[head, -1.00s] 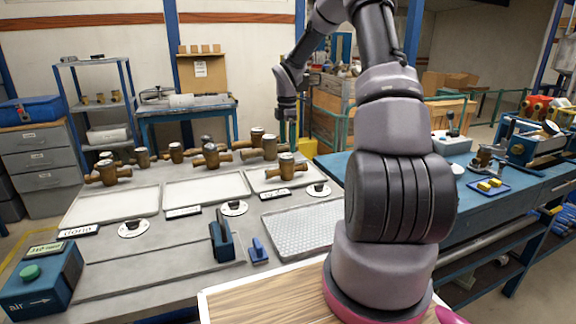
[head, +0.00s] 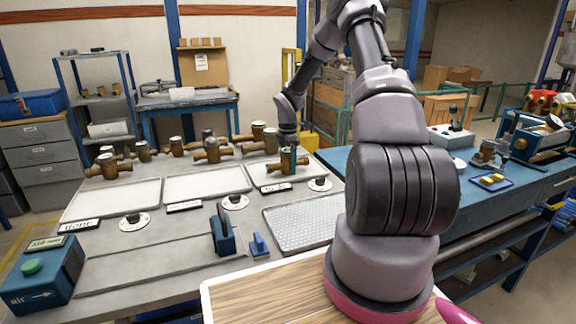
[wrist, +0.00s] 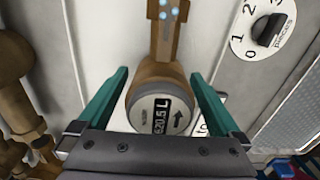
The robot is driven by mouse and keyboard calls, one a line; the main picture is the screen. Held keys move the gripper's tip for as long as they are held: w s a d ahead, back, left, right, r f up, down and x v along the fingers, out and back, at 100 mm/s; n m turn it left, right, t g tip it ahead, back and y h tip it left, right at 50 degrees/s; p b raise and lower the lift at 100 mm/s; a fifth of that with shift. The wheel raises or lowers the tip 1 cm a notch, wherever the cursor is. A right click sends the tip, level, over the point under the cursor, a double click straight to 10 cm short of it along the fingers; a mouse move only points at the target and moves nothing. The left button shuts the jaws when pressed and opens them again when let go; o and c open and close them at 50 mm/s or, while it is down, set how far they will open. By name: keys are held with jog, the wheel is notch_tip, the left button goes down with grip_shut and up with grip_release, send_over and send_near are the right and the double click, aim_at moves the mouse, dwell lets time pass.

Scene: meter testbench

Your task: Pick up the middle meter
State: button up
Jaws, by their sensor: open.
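Several brown meters with grey-white round caps stand on the grey bench. One meter (head: 212,151) stands at the back edge of the middle white tray (head: 207,187). Another meter (head: 276,168) lies on the right white tray (head: 254,178), partly hidden by my gripper (head: 288,160). In the wrist view this meter (wrist: 160,108) shows a cap reading 620.5 L, lying between the green fingers of my open gripper (wrist: 158,76). I cannot tell whether the fingers touch it. Which meter counts as the middle one is not clear from these views.
More meters, such as one at the far left (head: 107,166), stand along the back of the bench. Round dials (head: 233,202), a perforated tray (head: 300,225) and a blue upright fixture (head: 224,232) lie nearer. In the wrist view another meter (wrist: 18,95) is close on the left.

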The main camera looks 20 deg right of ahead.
grip_shut()
dwell(0.3)
